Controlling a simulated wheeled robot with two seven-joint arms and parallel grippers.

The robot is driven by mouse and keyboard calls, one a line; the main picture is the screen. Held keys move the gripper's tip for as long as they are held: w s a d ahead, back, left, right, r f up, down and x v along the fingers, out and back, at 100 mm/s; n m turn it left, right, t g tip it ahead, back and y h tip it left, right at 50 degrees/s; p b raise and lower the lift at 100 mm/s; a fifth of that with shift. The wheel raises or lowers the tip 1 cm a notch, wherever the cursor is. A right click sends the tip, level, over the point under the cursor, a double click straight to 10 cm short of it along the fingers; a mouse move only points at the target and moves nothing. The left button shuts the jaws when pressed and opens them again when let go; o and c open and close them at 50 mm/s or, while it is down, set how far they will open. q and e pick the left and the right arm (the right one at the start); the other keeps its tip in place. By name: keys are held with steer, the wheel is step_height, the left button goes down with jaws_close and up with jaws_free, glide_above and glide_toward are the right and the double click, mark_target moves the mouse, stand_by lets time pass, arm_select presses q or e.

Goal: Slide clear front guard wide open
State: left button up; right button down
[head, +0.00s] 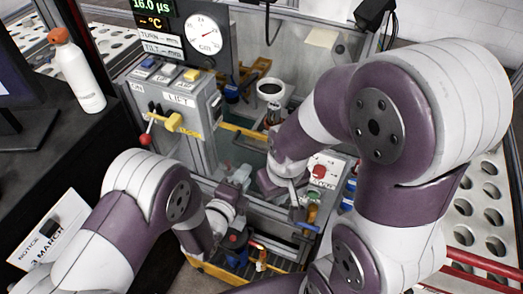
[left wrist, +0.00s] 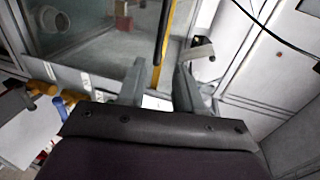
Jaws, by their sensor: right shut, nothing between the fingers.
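The clear front guard shows as a see-through pane (left wrist: 95,62) at the upper left of the left wrist view, with a grey rail below it. A yellow strip (left wrist: 167,42) and a dark upright bar (left wrist: 163,28) stand at its right side. My left gripper (head: 240,172) is low at the front of the machine. In the left wrist view its fingers (left wrist: 158,82) are apart, with the strip's lower end seen between them; contact cannot be told. My right gripper (head: 294,197) is shut and empty, to the right of the left one, partly hidden by its own wrist.
A control box (head: 180,108) with levers stands left of the opening, below a gauge (head: 203,37). A red button box (head: 323,171) is at the right. A coffee cup (head: 271,89) stands at the back. A white bottle (head: 80,75) stands at the left.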

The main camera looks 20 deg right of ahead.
mark_target(262, 150)
arm_select(q)
steer(key=p+x, duration=0.2)
steer(key=x, duration=1)
steer(key=shift+d, duration=0.1)
steer(key=shift+w, duration=0.1)
steer(key=shift+f, duration=0.1)
jaws_close()
